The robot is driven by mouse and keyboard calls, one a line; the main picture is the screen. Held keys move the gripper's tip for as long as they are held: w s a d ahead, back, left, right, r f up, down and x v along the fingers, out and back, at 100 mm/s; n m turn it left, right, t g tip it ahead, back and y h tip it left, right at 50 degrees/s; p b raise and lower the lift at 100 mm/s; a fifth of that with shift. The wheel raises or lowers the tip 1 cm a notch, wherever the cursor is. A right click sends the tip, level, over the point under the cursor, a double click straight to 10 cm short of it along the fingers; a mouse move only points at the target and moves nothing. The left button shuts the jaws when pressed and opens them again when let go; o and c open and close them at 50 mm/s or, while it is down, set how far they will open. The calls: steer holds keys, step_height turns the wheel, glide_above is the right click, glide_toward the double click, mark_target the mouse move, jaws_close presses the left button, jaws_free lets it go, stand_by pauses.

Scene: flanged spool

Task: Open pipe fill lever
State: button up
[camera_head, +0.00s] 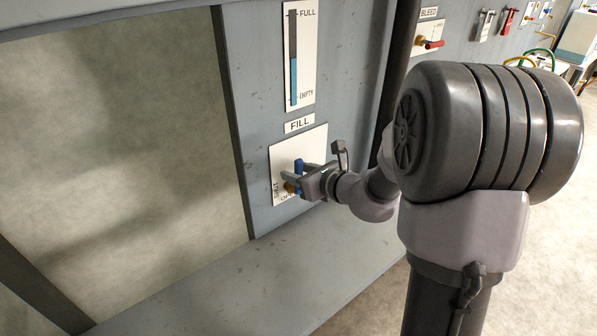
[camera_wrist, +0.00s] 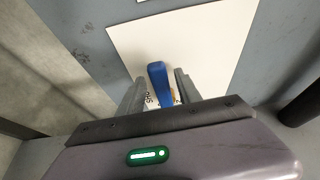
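The blue fill lever (camera_head: 298,166) is on the white plate (camera_head: 312,140) under the FILL label (camera_head: 299,124). It looks roughly upright in the head view, with a brass-coloured part (camera_head: 290,187) by its lower end. My gripper (camera_head: 290,182) is at the plate, and its fingers hide part of the lever. In the wrist view, the lever (camera_wrist: 158,82) stands between the fingertips of my gripper (camera_wrist: 159,78). Gaps show on both sides, so the fingers are open around it. Text on the plate's lower part is partly covered.
A level gauge (camera_head: 293,80) above shows blue in its lower half. A dark vertical pipe (camera_head: 397,60) stands right of the panel. A red-handled BLEED valve (camera_head: 433,44) is farther right. A grey ledge (camera_head: 270,285) runs below the panel.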

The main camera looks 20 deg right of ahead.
steer(key=p+v, duration=0.4)
steer(key=v, duration=1.3)
steer(key=shift+s, duration=0.25)
steer(key=shift+d, duration=0.1)
